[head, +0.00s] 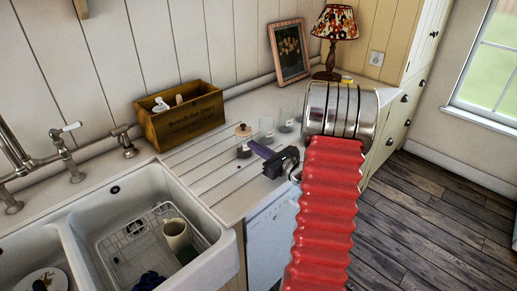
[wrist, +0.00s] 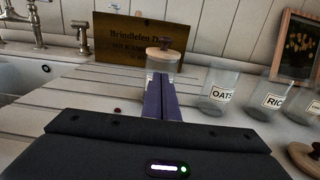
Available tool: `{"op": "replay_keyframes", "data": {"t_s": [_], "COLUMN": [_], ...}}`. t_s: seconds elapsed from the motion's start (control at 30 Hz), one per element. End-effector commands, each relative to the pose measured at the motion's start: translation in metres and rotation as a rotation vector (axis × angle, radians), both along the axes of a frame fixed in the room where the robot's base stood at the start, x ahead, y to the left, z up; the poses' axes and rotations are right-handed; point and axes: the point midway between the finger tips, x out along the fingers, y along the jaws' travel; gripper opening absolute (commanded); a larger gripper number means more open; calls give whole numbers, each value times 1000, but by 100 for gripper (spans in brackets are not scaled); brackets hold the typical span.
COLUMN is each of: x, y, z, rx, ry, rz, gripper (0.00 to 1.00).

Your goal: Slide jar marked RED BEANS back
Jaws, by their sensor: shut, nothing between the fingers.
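A glass jar with a wooden lid and dark knob (wrist: 163,55) stands upright on the worktop, straight ahead of my gripper (wrist: 160,78). Its lower front is hidden behind my fingers, so I cannot read its label. The same lidded jar (head: 243,131) shows in the head view, with my gripper (head: 253,146) close in front of it. My purple fingers are shut together with nothing between them. I cannot tell whether their tips touch the jar.
Open glass jars marked OATS (wrist: 218,91) and RIC... (wrist: 267,97) stand to the right, with another jar beyond. A wooden box (head: 180,114) stands behind left. A loose wooden lid (wrist: 304,158) lies at right. The sink (head: 150,235) is left; a lamp (head: 335,30) stands at the back.

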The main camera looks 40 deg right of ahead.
Motion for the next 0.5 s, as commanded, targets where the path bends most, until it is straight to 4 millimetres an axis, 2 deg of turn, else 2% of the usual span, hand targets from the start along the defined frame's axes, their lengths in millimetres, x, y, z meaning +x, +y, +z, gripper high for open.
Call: {"op": "replay_keyframes", "data": {"t_s": [0.27,0.37,0.5], "x": [8,21,49], "y": [1,1,3], "z": [0,-1,0], "rx": [-1,-1,-2], "ry": [0,1,0], "rz": [3,3,5], "gripper": [0,0,0]}}
